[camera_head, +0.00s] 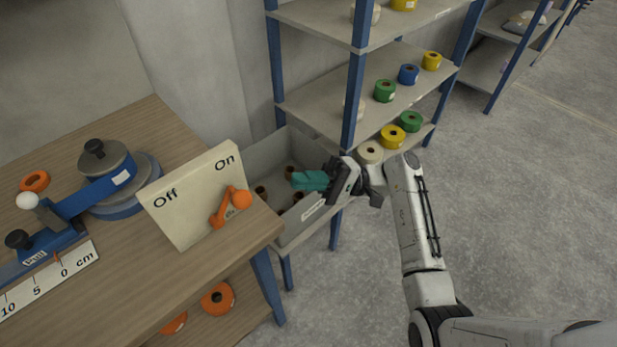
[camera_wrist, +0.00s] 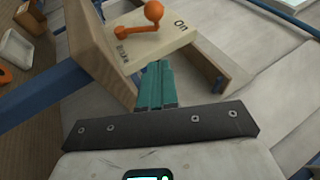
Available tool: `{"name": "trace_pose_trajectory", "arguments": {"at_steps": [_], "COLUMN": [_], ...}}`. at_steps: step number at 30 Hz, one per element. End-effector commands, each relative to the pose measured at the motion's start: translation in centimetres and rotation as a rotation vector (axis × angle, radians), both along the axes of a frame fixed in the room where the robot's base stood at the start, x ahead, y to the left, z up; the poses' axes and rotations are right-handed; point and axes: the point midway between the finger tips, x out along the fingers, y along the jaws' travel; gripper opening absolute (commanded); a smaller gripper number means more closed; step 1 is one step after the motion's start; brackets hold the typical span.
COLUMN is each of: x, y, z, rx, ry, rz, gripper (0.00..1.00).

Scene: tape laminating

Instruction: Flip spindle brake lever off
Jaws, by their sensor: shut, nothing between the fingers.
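The brake lever is orange with a round knob (camera_head: 242,199). It is mounted on a cream panel (camera_head: 187,222) marked Off on the left and On on the right, and its knob points toward the On side. The lever also shows in the wrist view (camera_wrist: 153,12), with the panel (camera_wrist: 160,45) behind it. My gripper (camera_head: 299,180) has teal fingers, is shut and empty, and is to the right of the panel, over a grey bin. In the wrist view my fingers (camera_wrist: 157,70) point toward the panel, apart from the lever.
The grey bin (camera_head: 247,157) holds several small brown cores. A spindle device (camera_head: 108,165) with a blue arm and a cm ruler (camera_head: 50,278) lies left on the wooden table (camera_head: 150,125). A blue-post shelf (camera_head: 310,100) with tape rolls stands behind my arm.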

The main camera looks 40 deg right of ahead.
Motion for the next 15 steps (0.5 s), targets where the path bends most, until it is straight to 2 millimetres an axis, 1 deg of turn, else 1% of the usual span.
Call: {"name": "trace_pose_trajectory", "arguments": {"at_steps": [1, 3, 9, 15], "x": [0.3, 0.8, 2.2, 1.0], "y": [0.9, 2.2, 5.4, 7.6], "z": [0.6, 1.2, 2.7, 3.7], "rx": [-0.001, 0.000, -0.001, 0.000], "ry": [0.000, 0.001, -0.001, 0.000], "rz": [0.002, 0.004, 0.002, 0.000], "gripper": [0.00, 0.00, 0.00, 0.00]}}
